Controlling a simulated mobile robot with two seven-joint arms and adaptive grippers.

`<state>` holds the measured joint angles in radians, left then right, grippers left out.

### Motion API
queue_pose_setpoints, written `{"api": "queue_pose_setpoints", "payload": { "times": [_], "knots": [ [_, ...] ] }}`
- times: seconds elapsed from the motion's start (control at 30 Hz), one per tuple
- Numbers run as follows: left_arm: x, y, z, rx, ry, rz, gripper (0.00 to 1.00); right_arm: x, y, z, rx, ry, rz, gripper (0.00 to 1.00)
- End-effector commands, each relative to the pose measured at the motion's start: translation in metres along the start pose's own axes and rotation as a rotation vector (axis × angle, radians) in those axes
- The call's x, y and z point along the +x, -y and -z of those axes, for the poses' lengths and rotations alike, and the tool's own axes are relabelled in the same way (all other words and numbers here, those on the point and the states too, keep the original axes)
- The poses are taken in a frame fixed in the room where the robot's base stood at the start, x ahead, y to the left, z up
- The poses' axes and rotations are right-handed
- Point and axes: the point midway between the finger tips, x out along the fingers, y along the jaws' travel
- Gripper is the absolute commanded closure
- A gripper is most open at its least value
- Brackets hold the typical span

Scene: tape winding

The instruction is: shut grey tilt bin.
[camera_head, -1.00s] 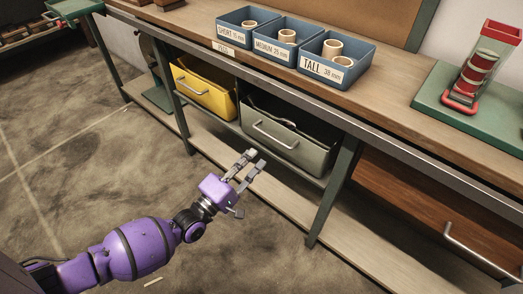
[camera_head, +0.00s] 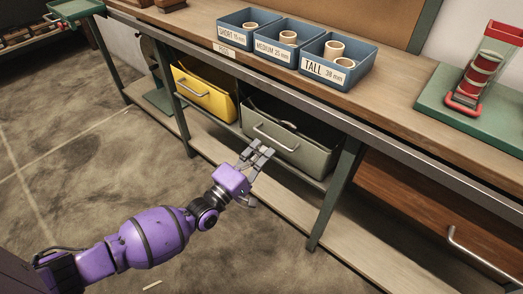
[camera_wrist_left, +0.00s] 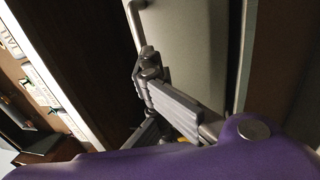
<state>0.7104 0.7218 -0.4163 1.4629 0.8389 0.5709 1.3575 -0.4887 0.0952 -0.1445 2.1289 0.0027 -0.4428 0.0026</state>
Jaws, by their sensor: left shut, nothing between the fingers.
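The grey tilt bin (camera_head: 290,140) hangs under the workbench, right of a yellow bin. Its front leans outward and its top is open, with a dark inside. It has a silver bar handle (camera_head: 275,139). In the left wrist view the grey bin front (camera_wrist_left: 190,45) fills the upper middle, with the handle (camera_wrist_left: 136,22) at its left. My left gripper (camera_head: 262,149) is shut and empty, just in front of the bin's lower front; I cannot tell whether it touches. In the left wrist view its fingers (camera_wrist_left: 150,75) are near the handle's lower end. My right gripper is not in view.
The yellow bin (camera_head: 205,98) is also tilted open. A green bench leg (camera_head: 335,193) stands right of the grey bin, and a wooden drawer (camera_head: 430,205) beyond it. A lower shelf (camera_head: 285,212) runs below. Blue trays (camera_head: 335,80) stand on the benchtop.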

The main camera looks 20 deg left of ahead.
Motion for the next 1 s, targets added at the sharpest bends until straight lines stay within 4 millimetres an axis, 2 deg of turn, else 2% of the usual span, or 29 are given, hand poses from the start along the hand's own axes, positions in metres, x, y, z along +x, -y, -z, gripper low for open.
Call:
{"api": "queue_pose_setpoints", "payload": {
  "times": [0.57, 0.73, 1.0],
  "knots": [
    [-0.0002, 0.0001, -0.0001, 0.0, 0.0, 0.0, 1.0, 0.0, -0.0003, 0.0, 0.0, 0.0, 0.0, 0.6],
    [-0.0002, 0.0001, 0.0, 0.0, 0.0, 0.0, 0.83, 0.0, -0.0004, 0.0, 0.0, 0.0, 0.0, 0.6],
    [-0.0004, 0.0001, 0.0, 0.0, 0.0, 0.0, 0.83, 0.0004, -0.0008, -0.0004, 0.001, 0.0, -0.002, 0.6]
  ]
}}
